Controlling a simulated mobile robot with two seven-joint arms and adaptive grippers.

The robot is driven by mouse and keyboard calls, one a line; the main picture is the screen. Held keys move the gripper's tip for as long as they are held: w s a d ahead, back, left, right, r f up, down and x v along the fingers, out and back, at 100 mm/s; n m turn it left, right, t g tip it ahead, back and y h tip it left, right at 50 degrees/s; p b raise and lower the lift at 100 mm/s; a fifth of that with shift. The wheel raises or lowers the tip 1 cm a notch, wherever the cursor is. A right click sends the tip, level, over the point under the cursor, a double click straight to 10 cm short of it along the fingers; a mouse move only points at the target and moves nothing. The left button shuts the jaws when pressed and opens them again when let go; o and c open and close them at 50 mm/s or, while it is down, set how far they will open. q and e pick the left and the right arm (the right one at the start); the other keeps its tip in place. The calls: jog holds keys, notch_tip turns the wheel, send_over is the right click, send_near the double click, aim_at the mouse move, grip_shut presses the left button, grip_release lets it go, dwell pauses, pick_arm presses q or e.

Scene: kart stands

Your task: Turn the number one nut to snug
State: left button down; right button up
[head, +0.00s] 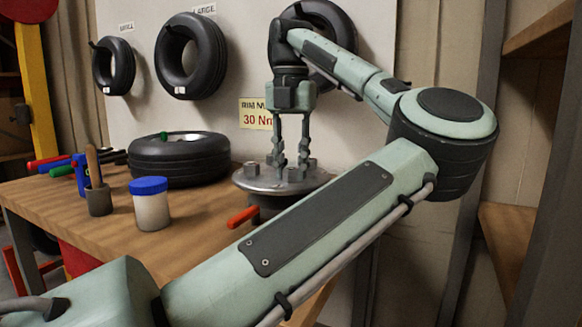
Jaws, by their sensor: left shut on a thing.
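A round metal rim plate (262,184) sits on a dark stand at the right end of the bench, with several grey nuts on it. One nut (251,169) stands free at its left side. My left gripper (290,166) points straight down over the plate, its two fingers low among the nuts. It is shut on a nut, which the fingers mostly hide. No number can be read on any nut, so I cannot tell which one is number one. My right gripper is not in view.
A tyre (177,171) lies on the wooden bench (120,231). A yellow "30 Nm" sign (255,114) and several tyres hang behind.

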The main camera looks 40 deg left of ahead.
aim_at(291, 169)
pick_arm(q)
jog(key=shift+m, duration=0.8)
jog(key=c, duration=1.2)
grip_release()
jog(key=shift+r, duration=0.1)
notch_tip(291, 169, up, 12)
jog(key=shift+f, duration=0.1)
